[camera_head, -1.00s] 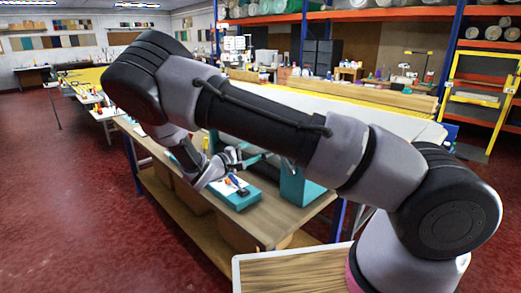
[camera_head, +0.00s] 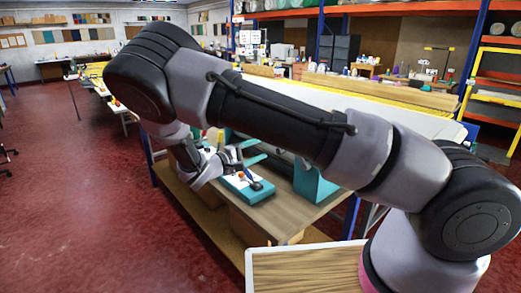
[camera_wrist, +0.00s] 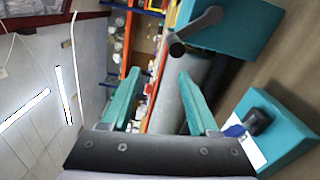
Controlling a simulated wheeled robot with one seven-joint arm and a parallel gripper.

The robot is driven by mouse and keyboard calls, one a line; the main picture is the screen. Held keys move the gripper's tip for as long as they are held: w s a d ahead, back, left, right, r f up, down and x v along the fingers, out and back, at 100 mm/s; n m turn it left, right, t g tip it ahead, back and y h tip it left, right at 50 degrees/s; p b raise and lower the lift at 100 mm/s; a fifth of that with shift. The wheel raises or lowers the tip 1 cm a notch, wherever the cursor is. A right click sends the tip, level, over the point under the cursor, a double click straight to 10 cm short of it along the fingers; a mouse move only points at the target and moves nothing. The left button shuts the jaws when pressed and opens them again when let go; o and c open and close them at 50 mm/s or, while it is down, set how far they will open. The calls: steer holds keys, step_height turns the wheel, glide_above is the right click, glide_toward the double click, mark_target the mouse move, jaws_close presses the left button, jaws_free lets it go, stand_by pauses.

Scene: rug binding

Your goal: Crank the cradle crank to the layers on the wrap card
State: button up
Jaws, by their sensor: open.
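The cradle has teal end blocks; one (camera_head: 316,182) stands on the workbench in the head view, and one (camera_wrist: 232,28) shows at the upper right of the wrist view. A dark grey crank (camera_wrist: 198,32) with a round-ended handle sticks out from that block. My gripper (camera_wrist: 158,73) is open, its two teal fingers apart with nothing held between them. The crank handle's end lies just beyond the right fingertip, apart from it in the picture. A white card (camera_wrist: 245,146) lies on a low teal base; its writing is unreadable.
The low teal base (camera_head: 247,192) carries a dark knob (camera_wrist: 257,121) and sits near the bench's front edge. A grey roller (camera_wrist: 182,92) lies behind the crank. A wood-topped surface (camera_head: 305,272) is at the front. Red floor (camera_head: 90,220) is open at left.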

steer(key=shift+r, duration=0.15)
steer(key=c, duration=0.6)
steer(key=d+r+m+g, duration=0.2)
steer(key=shift+s+r+m+y, duration=0.15)
steer(key=shift+r+m+y, duration=0.15)
steer(key=shift+r+m, duration=0.1)
jaws_close()
steer(key=s+d+r+m+g+y, duration=0.1)
steer(key=d+r+m+g+y, duration=0.1)
steer(key=d+r+m+y, duration=0.35)
steer(key=s+d+r+m+g+y, duration=0.25)
steer(key=r+m+y, duration=0.4)
steer(key=m, duration=0.45)
steer(key=w+a+x, duration=0.1)
steer(key=a+x, duration=0.1)
steer(key=x, duration=1.2)
steer(key=shift+a+y, duration=0.2)
steer(key=shift+y, duration=0.1)
